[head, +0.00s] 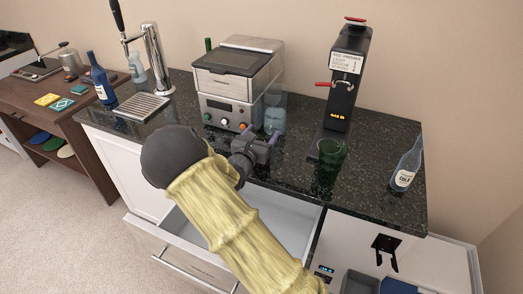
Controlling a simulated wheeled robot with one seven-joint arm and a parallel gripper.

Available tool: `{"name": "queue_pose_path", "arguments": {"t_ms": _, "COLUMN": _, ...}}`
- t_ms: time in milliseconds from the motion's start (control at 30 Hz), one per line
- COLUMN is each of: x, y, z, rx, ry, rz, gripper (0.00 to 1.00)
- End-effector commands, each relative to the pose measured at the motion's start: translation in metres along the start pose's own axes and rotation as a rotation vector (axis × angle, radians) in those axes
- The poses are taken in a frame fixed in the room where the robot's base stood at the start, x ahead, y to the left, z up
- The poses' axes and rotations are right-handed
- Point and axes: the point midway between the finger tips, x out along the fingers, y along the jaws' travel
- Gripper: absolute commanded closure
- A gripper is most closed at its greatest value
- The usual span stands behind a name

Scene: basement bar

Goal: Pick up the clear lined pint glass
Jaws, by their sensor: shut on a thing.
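A clear, faintly bluish glass (275,119) stands upright just right of the steel countertop machine, on or just above the dark counter. I take it for the pint glass; its lines are too small to make out. My gripper (263,132) reaches over the counter from the front, with its purple fingers at the glass's near side. The fingers are shut on the glass, and their contact is partly hidden by the gripper body. I cannot tell whether the glass is clear of the counter.
A green glass (329,154) stands to the right, below the black dispenser (346,85). A cola bottle (406,166) is at the right end. The steel machine (238,82) is close on the left. An open drawer (290,213) lies below my arm.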

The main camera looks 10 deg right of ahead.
Motion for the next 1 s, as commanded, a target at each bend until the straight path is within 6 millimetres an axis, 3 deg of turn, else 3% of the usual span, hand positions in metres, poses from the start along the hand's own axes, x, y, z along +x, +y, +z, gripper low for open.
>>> {"name": "queue_pose_path", "arguments": {"t_ms": 100, "x": 0.000, "y": 0.000, "z": 0.002, "rx": 0.001, "ry": -0.003, "rz": 0.000, "gripper": 0.91}}
{"name": "queue_pose_path", "arguments": {"t_ms": 567, "x": 0.000, "y": 0.000, "z": 0.006, "rx": 0.002, "ry": -0.003, "rz": 0.000, "gripper": 0.91}}
{"name": "queue_pose_path", "arguments": {"t_ms": 1000, "x": 0.000, "y": 0.000, "z": 0.036, "rx": 0.004, "ry": -0.004, "rz": 0.000, "gripper": 0.91}}
